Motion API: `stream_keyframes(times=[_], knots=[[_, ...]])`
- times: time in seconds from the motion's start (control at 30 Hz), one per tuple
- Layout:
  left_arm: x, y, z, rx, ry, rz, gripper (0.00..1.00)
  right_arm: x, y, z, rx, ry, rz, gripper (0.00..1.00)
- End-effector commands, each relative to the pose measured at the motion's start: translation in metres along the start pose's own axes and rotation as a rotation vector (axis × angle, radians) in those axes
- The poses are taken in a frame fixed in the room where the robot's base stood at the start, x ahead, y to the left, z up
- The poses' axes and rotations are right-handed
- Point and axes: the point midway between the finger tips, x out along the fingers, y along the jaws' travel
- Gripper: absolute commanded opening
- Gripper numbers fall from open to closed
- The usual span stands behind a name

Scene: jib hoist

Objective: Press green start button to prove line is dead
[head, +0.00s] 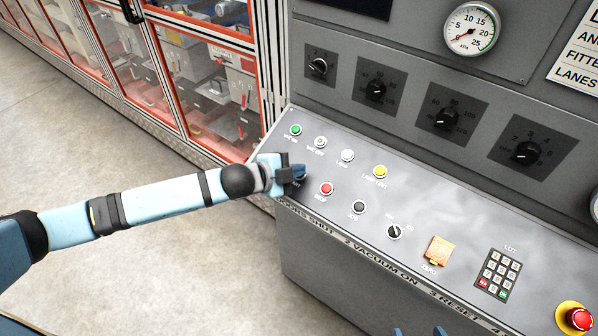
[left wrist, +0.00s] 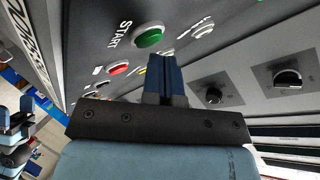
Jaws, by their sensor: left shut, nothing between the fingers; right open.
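The green start button (left wrist: 149,37), labelled START, shows in the left wrist view. In the head view it is hidden behind my left gripper (head: 298,173), and only part of its label shows. The left gripper is shut and empty. Its blue fingertips (left wrist: 166,62) are close to the button in the left wrist view; I cannot tell whether they touch it. My right gripper (head: 419,331) shows only as two blue tips, spread apart, at the bottom edge of the head view.
Another green button (head: 296,130) sits farther back on the sloped panel. A red button (head: 326,188), a black button (head: 359,207), a yellow button (head: 380,171), a keypad (head: 498,272) and a red emergency stop (head: 579,318) are nearby. Guarded cabinets (head: 205,85) stand behind left.

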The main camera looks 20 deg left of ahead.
Motion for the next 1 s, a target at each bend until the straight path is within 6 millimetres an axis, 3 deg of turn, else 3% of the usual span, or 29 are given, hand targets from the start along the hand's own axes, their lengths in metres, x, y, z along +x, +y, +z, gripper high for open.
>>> stream_keyframes(times=[1.0], knots=[[0.0065, 0.0051, 0.0054, 0.000, -0.002, 0.001, 0.00, 0.0014, -0.0006, 0.0027, 0.001, -0.002, -0.001, 0.88]])
